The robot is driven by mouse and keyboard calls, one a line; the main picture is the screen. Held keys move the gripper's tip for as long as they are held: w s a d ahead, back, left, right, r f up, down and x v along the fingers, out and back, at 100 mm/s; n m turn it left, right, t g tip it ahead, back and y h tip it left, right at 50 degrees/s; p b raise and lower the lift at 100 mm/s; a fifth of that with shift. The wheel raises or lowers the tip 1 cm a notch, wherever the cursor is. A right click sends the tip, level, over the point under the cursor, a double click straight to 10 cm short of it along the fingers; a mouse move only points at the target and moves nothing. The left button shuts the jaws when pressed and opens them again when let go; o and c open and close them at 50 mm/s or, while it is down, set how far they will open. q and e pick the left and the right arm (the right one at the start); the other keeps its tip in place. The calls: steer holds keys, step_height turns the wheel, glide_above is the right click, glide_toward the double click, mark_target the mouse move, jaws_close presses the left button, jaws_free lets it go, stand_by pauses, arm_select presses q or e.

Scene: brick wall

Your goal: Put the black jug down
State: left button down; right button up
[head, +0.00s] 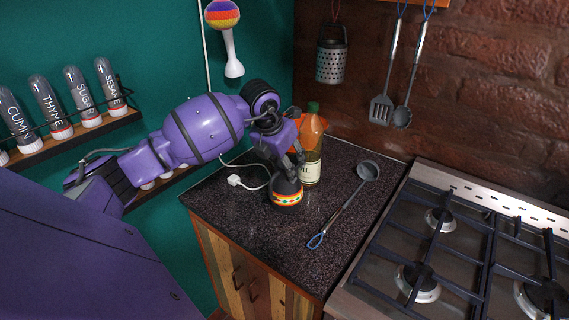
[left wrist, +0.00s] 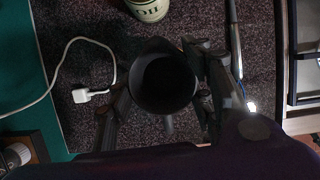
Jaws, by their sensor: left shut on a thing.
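The black jug (head: 285,185), with a colourful patterned band near its bottom, is upright over the dark speckled countertop (head: 240,205). In the left wrist view I look down into the open mouth of the jug (left wrist: 165,85). My left gripper (head: 290,163) comes from above and behind, shut on the jug, with a finger on each side in the left wrist view (left wrist: 160,100). The jug's base is at or very close to the counter; I cannot tell whether it touches. My right gripper is not in view.
An oil bottle (head: 313,168) stands right behind the jug. A ladle (head: 345,205) lies to the right, and a white plug with cable (head: 236,181) lies to the left. The gas stove (head: 440,250) is further right. The counter's front part is clear.

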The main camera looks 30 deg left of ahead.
arm_select(q)
steer(key=shift+r, duration=0.1)
steer(key=c, duration=0.8)
jaws_free()
steer(key=shift+f, duration=0.2)
steer(key=shift+c, duration=0.2)
